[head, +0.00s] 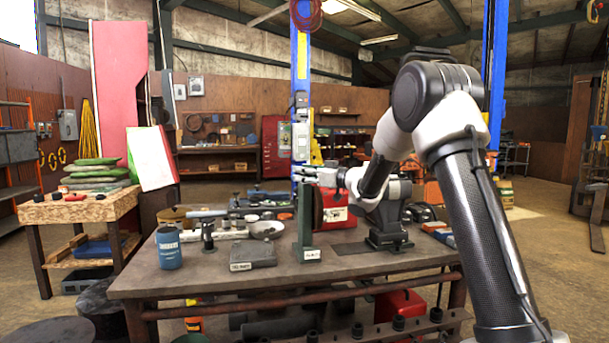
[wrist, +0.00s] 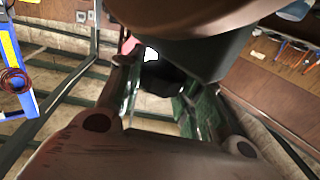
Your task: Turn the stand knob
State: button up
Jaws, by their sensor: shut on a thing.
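The stand (head: 304,225) is a narrow dark green upright post on a flat foot with a white label, standing on the workbench. My gripper (head: 303,174) is at the top of the stand in the head view. In the wrist view my gripper (wrist: 160,85) has its two fingers around a dark rounded piece, which looks like the stand knob (wrist: 168,76). The fingers are shut on it, and they partly hide it. A brown rounded part (wrist: 200,14) fills the top of the wrist view, close to the fingers. The knob's turn angle cannot be told.
The workbench (head: 200,283) holds a blue can (head: 168,248), a grey box (head: 253,255), a bowl (head: 267,229) and a dark vise (head: 388,222) right of the stand. A red case (head: 337,208) sits behind. The bench's front left is fairly clear.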

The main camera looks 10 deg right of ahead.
jog(key=m+t+h, duration=0.1)
jog(key=h, duration=0.1)
jog(key=m+t+h, duration=0.1)
jog(key=m+h, duration=0.1)
jog(key=m+t+h, duration=0.1)
jog(key=m+h, duration=0.1)
jog(key=shift+a+t+h, duration=0.25)
jog(key=shift+t+h, duration=0.15)
jog(key=m+h, duration=0.1)
jog(key=h, duration=0.1)
jog(key=m+h, duration=0.2)
jog(key=h, duration=0.1)
jog(key=shift+m+t+h, duration=0.3)
jog(key=m+g+h, duration=0.1)
jog(key=m+h, duration=0.1)
jog(key=h, duration=0.2)
jog(key=m+g+h, duration=0.1)
jog(key=m+h, duration=0.2)
jog(key=shift+d+h, duration=0.1)
jog(key=shift+h, duration=0.3)
jog(key=shift+d+r+m+g+h, duration=0.1)
jog(key=shift+m+g+h, duration=1.4)
jog(key=shift+h, duration=0.4)
jog(key=shift+m+h, duration=0.3)
jog(key=shift+r, duration=0.1)
jog(key=o, duration=1)
jog(key=v, duration=1.2)
